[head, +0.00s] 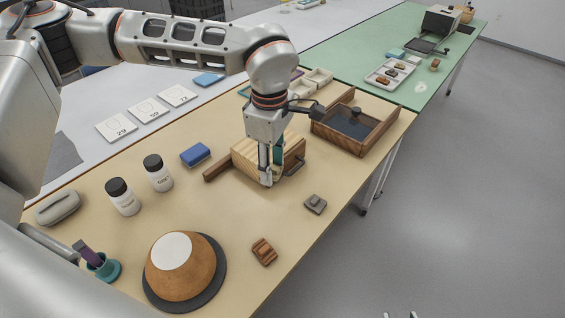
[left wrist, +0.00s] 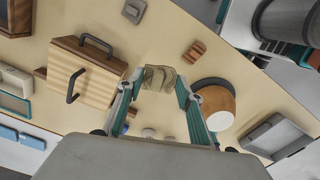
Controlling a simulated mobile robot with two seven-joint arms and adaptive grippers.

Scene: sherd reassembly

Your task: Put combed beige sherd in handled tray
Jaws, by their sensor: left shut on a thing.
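The combed beige sherd (left wrist: 160,78) is a curved piece with grooves, held between the fingertips of my left gripper (left wrist: 162,84) in the left wrist view. In the head view my left gripper (head: 268,182) points down at the near side of the handled tray, and the sherd is mostly hidden there. The handled tray (head: 243,158) has a pale striped wooden floor, dark wooden sides and dark handles. My gripper and arm cover part of it. It also shows left of the sherd in the left wrist view (left wrist: 90,78).
A grey sherd (head: 316,204) and a reddish-brown sherd (head: 264,251) lie in front. A brown bowl form (head: 187,272) stands near left. Two jars (head: 122,197), a blue block (head: 195,154) and a dark-lined wooden box (head: 375,142) are around the tray. Small tips (head: 400,315) show at the bottom edge.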

